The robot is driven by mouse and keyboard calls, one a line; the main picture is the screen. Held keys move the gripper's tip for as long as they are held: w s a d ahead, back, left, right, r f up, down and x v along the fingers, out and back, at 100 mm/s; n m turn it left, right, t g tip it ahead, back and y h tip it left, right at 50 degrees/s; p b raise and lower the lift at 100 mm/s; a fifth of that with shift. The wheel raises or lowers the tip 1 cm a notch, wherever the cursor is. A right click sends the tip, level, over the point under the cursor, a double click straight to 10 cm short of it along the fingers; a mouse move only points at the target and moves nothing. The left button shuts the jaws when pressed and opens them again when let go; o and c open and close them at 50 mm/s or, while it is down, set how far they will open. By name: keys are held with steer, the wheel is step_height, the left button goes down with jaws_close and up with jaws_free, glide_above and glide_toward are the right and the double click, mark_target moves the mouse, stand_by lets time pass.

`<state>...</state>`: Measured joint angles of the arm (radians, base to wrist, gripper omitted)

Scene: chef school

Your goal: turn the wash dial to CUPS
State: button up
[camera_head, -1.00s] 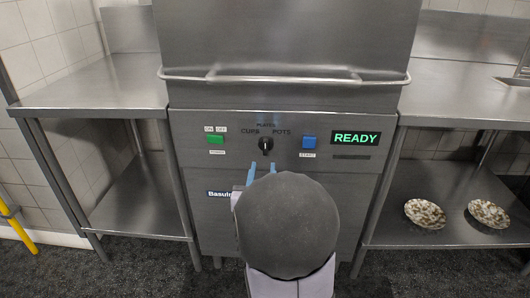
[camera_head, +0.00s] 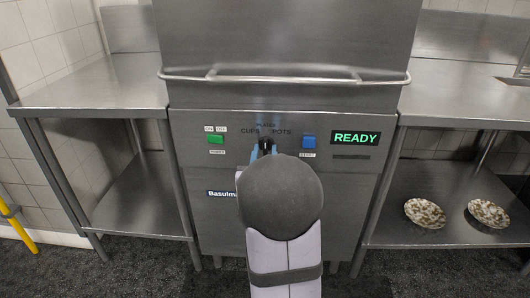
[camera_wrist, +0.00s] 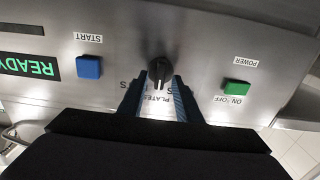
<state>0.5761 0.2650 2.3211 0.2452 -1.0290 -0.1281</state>
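The wash dial (camera_head: 265,143) is a black knob on the steel front panel of the dishwasher (camera_head: 340,185), between the labels CUPS (camera_head: 250,131) and POTS, with PLATES above. In the wrist view the dial (camera_wrist: 158,71) stands between the tips of my gripper (camera_wrist: 159,82), and its light pointer mark faces roughly toward the PLATES label (camera_wrist: 153,99). My gripper (camera_head: 264,152) has its two blue fingers apart, one on each side of the dial. I cannot tell whether they touch it. My arm hides the panel below the dial.
A green power switch (camera_head: 215,139) is left of the dial and a blue START button (camera_head: 309,141) is right. A green READY display (camera_head: 355,138) is lit. A handle bar (camera_head: 285,78) crosses above. Two patterned plates (camera_head: 425,213) lie on the right lower shelf.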

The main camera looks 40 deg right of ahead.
steer(key=shift+w+d, duration=0.2)
steer(key=shift+w, duration=0.05)
steer(key=shift+c, duration=0.7)
jaws_close()
steer(key=shift+n, duration=0.3)
steer(key=n, duration=0.4)
steer(key=shift+a, duration=0.1)
steer(key=n+p, duration=0.1)
steer(key=n, duration=0.4)
steer(key=shift+w+f, duration=0.1)
steer(key=shift+n, duration=0.3)
